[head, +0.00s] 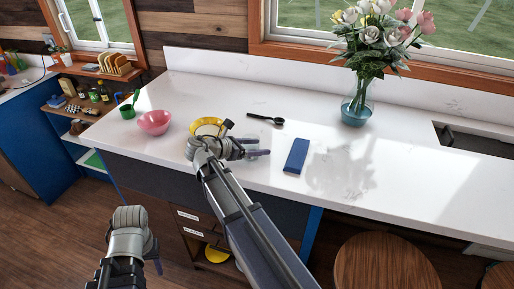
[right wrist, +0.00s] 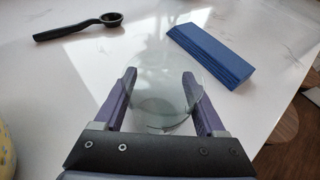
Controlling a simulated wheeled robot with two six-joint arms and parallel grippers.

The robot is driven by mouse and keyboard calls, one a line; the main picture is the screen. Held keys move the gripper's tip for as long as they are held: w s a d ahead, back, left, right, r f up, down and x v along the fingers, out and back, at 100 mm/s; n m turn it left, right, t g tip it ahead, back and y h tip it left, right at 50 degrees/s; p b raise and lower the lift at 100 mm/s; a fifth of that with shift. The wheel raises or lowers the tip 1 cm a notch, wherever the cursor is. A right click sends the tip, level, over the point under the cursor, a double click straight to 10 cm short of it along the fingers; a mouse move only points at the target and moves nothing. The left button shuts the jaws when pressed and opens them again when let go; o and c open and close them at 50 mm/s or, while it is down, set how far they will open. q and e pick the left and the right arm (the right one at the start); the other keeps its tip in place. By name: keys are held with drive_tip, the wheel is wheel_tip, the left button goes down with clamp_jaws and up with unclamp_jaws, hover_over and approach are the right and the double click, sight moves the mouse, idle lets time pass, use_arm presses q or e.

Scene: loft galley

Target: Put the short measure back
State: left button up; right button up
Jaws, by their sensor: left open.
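A short, clear round glass vessel (right wrist: 160,95) fills the gap between the two purple fingers of my right gripper (right wrist: 160,110) in the right wrist view. The fingers sit against its sides. It stands on or just above the white counter; I cannot tell which. In the head view my right gripper (head: 256,152) is at the counter's front edge, and the glass is hard to make out there. My left gripper (head: 133,240) is open and empty, low in front of the counter. No thing in view is clearly labelled as the short measure.
Stools (head: 385,265) stand in front at the right.

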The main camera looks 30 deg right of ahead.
drive_tip(key=o, duration=0.4)
drive_tip(key=shift+r, duration=0.1)
drive_tip(key=shift+a+r+p, duration=0.15)
drive_tip(key=shift+r+p, duration=0.05)
drive_tip(key=shift+p, duration=0.2)
drive_tip(key=p+v, duration=0.4)
drive_tip(key=v, duration=0.6)
drive_tip(key=shift+a+r, duration=0.15)
drive_tip(key=shift+a, duration=0.05)
drive_tip(key=shift+s+a+r, duration=0.1)
drive_tip(key=shift+a+r, duration=0.05)
drive_tip(key=shift+a, duration=0.4)
